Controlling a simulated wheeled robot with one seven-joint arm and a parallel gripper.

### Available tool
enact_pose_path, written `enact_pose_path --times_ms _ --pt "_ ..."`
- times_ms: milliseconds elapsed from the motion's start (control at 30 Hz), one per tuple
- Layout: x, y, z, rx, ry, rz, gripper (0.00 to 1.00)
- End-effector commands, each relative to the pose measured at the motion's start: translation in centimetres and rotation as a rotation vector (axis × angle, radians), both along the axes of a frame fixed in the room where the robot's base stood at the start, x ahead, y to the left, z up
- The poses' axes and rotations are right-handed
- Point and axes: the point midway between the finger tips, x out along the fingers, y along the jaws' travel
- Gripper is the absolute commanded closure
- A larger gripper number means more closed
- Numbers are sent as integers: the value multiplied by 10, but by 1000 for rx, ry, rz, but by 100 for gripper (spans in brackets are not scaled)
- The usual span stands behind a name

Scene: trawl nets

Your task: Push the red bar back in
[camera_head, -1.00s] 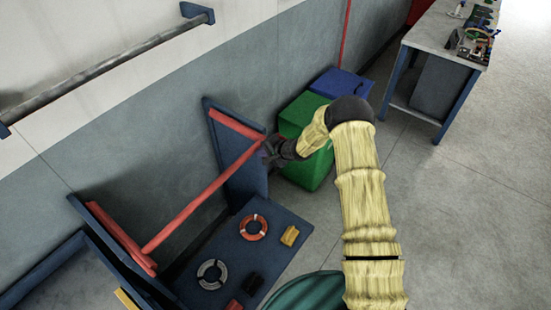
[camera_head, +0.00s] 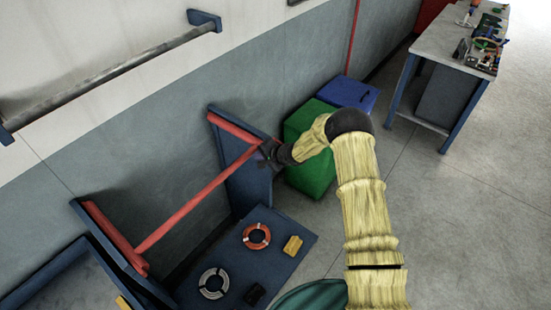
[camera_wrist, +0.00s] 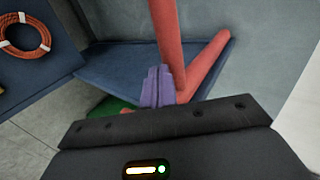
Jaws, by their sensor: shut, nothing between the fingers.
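The red bar (camera_head: 195,200) spans a blue frame, between a red rail on the left side panel (camera_head: 120,238) and a red rail on the right side panel (camera_head: 233,127). My gripper (camera_head: 267,152) is at the bar's right end, on the front side away from the wall. In the wrist view the bar (camera_wrist: 168,38) runs down to my closed purple fingers (camera_wrist: 151,88), which appear to touch it or nearly so. The right rail (camera_wrist: 208,65) slants beside it. The fingers are together with nothing between them.
A blue shelf (camera_head: 222,282) below the bar holds an orange ring (camera_head: 256,236), a grey ring (camera_head: 213,283) and a yellow block (camera_head: 293,245). Green (camera_head: 310,176) and blue (camera_head: 347,94) bins stand right of the frame.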

Motion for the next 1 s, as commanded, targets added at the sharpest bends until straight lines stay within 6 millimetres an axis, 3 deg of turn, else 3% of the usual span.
enact_pose_path --times_ms 200,700,1000 --pt "-15 -31 -6 -7 5 -4 100" --pt "-54 -84 42 -10 5 -3 100" --pt "-60 -92 51 -11 5 -1 100"
